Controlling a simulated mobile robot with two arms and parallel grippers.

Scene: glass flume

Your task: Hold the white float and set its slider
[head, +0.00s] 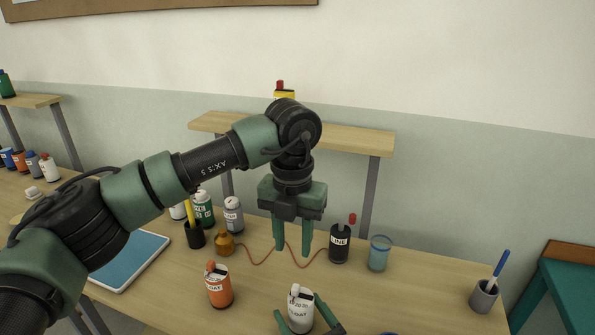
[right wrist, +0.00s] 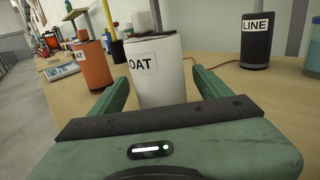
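The white float (head: 299,313), a white cylinder lettered "OAT", stands upright on the table at the front middle. It also shows in the right wrist view (right wrist: 160,80), with a pale block (right wrist: 144,21), perhaps its slider, and a grey post on top. My right gripper (head: 308,318) is open, its fingers on either side of the float; they look slightly apart from it. My left gripper (head: 292,252) points down, open and empty, above and behind the float.
An orange float (head: 220,290) stands left of the white one. A black "LINE" bottle (head: 340,243) and blue glass (head: 379,253) stand behind right, near a thin red cord. Bottles (head: 233,216) and a blue tablet (head: 130,262) are left. The table's right side is mostly clear.

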